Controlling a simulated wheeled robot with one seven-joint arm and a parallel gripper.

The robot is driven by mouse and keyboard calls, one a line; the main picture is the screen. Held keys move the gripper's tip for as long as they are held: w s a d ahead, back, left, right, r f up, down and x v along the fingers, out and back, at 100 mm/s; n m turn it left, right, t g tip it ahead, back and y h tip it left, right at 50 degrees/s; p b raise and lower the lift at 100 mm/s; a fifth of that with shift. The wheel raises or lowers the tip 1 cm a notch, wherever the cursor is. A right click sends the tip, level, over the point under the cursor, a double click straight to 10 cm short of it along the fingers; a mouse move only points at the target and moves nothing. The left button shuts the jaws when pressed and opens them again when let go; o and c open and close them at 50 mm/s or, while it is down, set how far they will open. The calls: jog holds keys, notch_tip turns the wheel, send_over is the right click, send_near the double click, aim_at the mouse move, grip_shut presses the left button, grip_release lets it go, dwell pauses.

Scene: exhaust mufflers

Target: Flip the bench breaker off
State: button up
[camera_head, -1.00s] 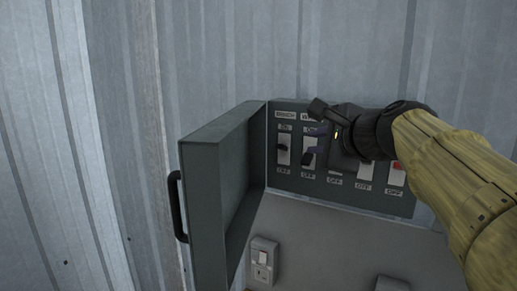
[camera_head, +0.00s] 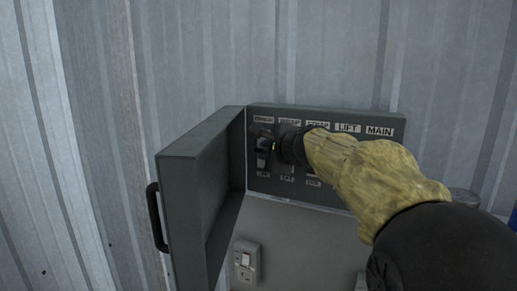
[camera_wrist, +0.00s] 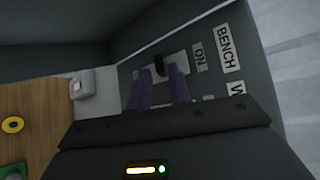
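The bench breaker is the leftmost switch in the open grey panel (camera_head: 325,112); its white plate (camera_head: 261,161) is partly covered by my gripper in the head view. In the wrist view, the BENCH label (camera_wrist: 228,48) and ON label (camera_wrist: 199,57) stand beside it. Its small black lever (camera_wrist: 158,62) lies just ahead of my gripper's purple fingertips, in line with the gap between them. My gripper (camera_wrist: 160,76) is open, with its two fingers apart. It also shows at the leftmost column in the head view (camera_head: 264,146). Contact with the lever cannot be told.
The panel door (camera_head: 196,200) stands open at the left, with a black handle (camera_head: 157,217). Other breakers to the right are mostly hidden by my arm. A wall socket (camera_head: 246,260) sits below. In the wrist view, a yellow ring (camera_wrist: 13,125) lies on a wooden surface (camera_wrist: 40,105).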

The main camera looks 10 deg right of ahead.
aim_at(262, 151)
jog(key=shift+x, duration=1.55)
grip_shut()
